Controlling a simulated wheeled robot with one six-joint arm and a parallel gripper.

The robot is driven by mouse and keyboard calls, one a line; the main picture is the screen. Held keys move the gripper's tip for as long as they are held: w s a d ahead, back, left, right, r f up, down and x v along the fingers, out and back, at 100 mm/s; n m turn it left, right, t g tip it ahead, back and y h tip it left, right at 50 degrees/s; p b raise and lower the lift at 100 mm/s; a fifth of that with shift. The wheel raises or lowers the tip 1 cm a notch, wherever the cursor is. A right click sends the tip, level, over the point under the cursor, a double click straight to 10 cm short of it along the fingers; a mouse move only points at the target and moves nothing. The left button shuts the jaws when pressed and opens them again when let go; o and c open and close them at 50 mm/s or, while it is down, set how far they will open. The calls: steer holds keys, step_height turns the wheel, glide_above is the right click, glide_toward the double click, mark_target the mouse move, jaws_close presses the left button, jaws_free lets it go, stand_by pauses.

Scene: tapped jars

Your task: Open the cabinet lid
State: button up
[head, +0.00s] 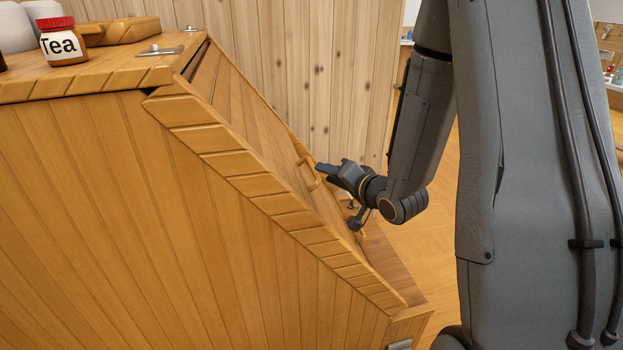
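The wooden cabinet (150,200) fills the left and middle of the head view. Its sloping lid (235,160) lies along the slanted front, with a dark narrow gap at its upper edge near the top board. A wooden handle (308,172) stands out from the lid's far part. My gripper (323,169) is at this handle, pointing left toward the lid. Its dark fingertips overlap or touch the handle. The fingers are small and seen from the side, so I cannot tell whether they are closed around it.
A tea jar (62,42) with a red cap stands on the cabinet top (110,76), near a wooden board (120,30) and white rounded containers (42,10). Metal hinges (160,50) sit at the top edge. A plank wall (310,60) rises behind. Floor (432,215) shows right of the cabinet.

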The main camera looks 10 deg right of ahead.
steer(key=shift+t+y, duration=0.3)
steer(key=x, duration=0.8)
steer(key=shift+a+f, duration=0.1)
jaws_close()
